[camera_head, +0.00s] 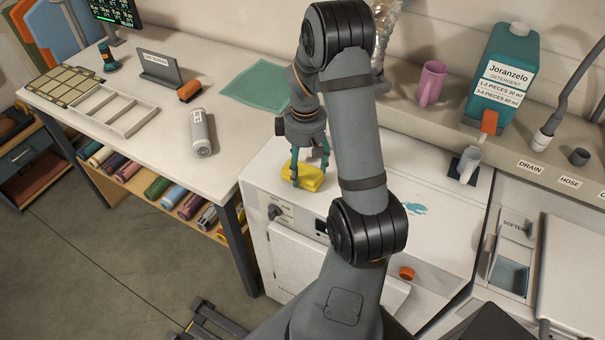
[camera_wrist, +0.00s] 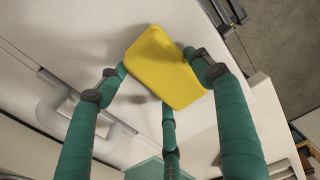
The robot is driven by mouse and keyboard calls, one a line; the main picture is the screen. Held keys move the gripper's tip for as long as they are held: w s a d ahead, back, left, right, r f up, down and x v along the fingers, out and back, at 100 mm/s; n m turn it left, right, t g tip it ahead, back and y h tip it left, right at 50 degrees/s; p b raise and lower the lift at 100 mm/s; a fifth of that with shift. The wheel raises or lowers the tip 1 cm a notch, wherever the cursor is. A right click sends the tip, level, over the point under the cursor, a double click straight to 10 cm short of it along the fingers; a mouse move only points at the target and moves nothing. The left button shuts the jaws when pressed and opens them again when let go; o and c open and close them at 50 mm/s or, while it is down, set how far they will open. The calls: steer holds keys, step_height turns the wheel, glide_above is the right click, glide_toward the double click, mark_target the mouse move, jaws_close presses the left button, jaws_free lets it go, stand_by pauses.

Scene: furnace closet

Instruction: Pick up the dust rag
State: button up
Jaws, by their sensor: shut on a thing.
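The dust rag (camera_head: 310,181), a yellow, flat, rounded piece, is at the white machine's top near its front left corner. My gripper (camera_head: 304,172) points down at it with teal, wrapped fingers. In the wrist view the rag (camera_wrist: 160,66) sits between the fingertips of my gripper (camera_wrist: 165,78), with fingers on both sides and one below. The gripper is shut on the rag. I cannot tell whether the rag still touches the machine top. My arm hides part of the machine top behind it.
The white machine (camera_head: 440,235) has a control panel in front. To the left, a white worktable (camera_head: 165,165) bears a grey can (camera_head: 201,133), an orange-brown block (camera_head: 190,91) and a green cloth (camera_head: 262,83). A teal detergent jug (camera_head: 501,75) and pink cup (camera_head: 430,82) stand behind.

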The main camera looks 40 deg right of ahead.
mark_target(309, 167)
steer(key=shift+c, duration=0.7)
steer(key=shift+r, duration=0.15)
steer(key=shift+w+r, duration=0.1)
steer(key=shift+r, duration=0.2)
steer(key=r, duration=0.1)
steer(key=r+b, duration=0.1)
steer(key=s+r, duration=0.1)
steer(key=shift+d+r, duration=0.3)
steer(key=shift+r, duration=0.05)
steer(key=s+d+r, duration=0.1)
steer(key=s+r, duration=0.1)
steer(key=s, duration=0.1)
steer(key=s+d+r+b, duration=0.1)
steer(key=s+r, duration=0.1)
steer(key=s, duration=0.1)
steer(key=s+d+r, duration=0.1)
steer(key=s+r, duration=0.1)
steer(key=s, duration=0.2)
steer(key=shift+d+r+b, duration=0.2)
steer(key=shift+d+b, duration=0.1)
steer(key=shift+d, duration=0.1)
steer(key=o, duration=0.5)
steer(key=shift+c, duration=0.9)
